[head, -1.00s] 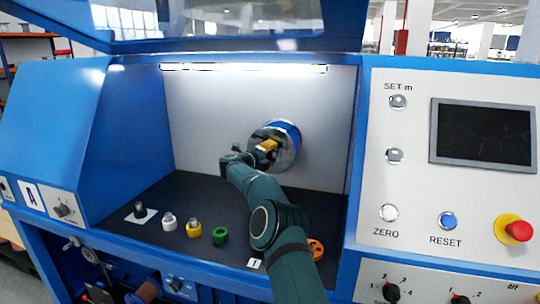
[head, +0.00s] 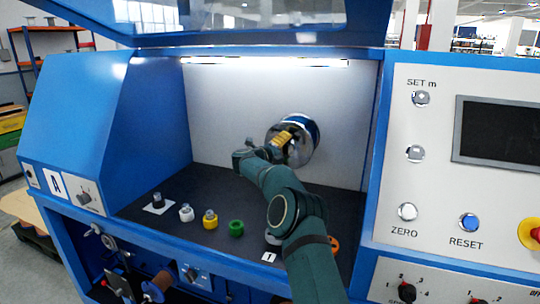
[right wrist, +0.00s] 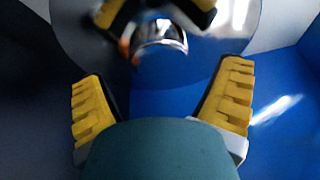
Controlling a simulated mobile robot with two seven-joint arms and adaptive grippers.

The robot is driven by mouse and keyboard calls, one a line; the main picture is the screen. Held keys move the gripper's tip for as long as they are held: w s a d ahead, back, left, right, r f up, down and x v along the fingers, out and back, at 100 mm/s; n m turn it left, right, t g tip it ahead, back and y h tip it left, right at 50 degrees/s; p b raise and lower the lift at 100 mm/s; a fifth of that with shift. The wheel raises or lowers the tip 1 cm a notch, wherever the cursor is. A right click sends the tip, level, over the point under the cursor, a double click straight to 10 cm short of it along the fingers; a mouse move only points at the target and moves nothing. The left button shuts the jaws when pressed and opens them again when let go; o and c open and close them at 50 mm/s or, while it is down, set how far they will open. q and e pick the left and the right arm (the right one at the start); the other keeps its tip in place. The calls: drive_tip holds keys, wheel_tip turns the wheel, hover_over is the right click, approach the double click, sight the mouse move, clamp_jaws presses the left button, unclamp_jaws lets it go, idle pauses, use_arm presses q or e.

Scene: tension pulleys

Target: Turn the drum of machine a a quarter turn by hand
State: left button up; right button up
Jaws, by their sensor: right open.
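The drum of machine A (head: 305,131) is a shiny, round metal piece with some blue showing on it, set on the pale back wall of the work bay. My right gripper (head: 284,146), with yellow finger pads, is in front of the drum's left part. In the right wrist view the gripper (right wrist: 162,75) is open, its fingers apart with nothing held between them. The drum's mirror-like grey face (right wrist: 218,38) fills the upper middle there and seems to reflect the gripper. I cannot tell whether the fingers touch the drum. My left gripper is out of view.
A dark bay floor (head: 190,187) carries a row of small parts, including a yellow one (head: 210,219) and a green one (head: 236,228). An orange part (head: 334,244) sits partly behind my arm.

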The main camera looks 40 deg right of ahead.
drive_tip(key=s+a, duration=0.1)
drive_tip(key=a, duration=0.9)
drive_tip(key=shift+r, duration=0.45)
idle(0.3)
